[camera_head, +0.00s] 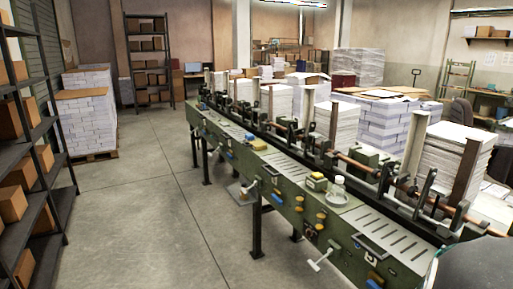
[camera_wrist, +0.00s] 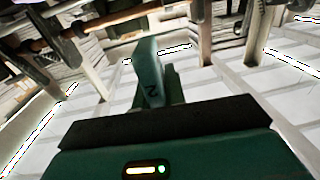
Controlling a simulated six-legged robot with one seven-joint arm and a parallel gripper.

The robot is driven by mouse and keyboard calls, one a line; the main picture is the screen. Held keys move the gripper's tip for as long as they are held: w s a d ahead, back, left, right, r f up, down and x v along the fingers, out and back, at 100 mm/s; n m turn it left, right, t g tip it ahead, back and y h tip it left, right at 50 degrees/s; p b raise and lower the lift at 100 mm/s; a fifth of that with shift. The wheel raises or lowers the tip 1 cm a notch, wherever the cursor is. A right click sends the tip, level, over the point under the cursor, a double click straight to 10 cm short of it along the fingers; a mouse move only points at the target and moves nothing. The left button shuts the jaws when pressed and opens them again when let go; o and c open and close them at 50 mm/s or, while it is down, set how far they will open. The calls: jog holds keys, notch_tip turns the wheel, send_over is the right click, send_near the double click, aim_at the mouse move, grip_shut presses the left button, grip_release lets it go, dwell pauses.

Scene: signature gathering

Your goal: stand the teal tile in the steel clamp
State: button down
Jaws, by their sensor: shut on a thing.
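In the wrist view, the teal tile (camera_wrist: 148,68) stands up from my gripper (camera_wrist: 167,90), which is shut on it near its lower end. The tile looks narrow and block-like and carries a dark mark like a "2". Its lower end is partly hidden by the fingers. The tile and gripper do not show clearly in the head view. I cannot make out the steel clamp for certain in either view.
A long green gathering machine (camera_head: 270,172) runs diagonally, with tall paper stacks (camera_head: 450,155) and upright posts along it. Shelves with boxes (camera_head: 15,120) line the left. The floor (camera_head: 150,215) between is clear.

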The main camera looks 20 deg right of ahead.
jog(key=w+a+f+n+t+y, duration=0.25)
jog(key=w+a+f, duration=0.2)
jog(key=w, duration=0.35)
jog(key=w+a+f+n+t+y, duration=0.1)
jog(key=w+a+f+n+t, duration=0.25)
jog(key=w, duration=0.55)
jog(key=w+a+f+n+t+y, duration=0.1)
jog(key=w+a+f+t+y, duration=0.1)
jog(key=w+a+f+t, duration=0.4)
jog(key=w+a+f+n+t+y, duration=0.1)
jog(key=w+a+f+n+y, duration=0.25)
jog(key=a, duration=0.75)
jog(key=w+a+f+n+y, duration=0.2)
jog(key=w+a+f+y, duration=0.25)
jog(key=a, duration=0.75)
jog(key=w+a+f+n+t+y, duration=0.1)
jog(key=w+a+f+n+y, duration=0.3)
jog(key=a, duration=0.7)
jog(key=s+f+m, duration=0.1)
jog(key=s+f, duration=0.3)
jog(key=f, duration=0.3)
jog(key=shift+a, duration=0.45)
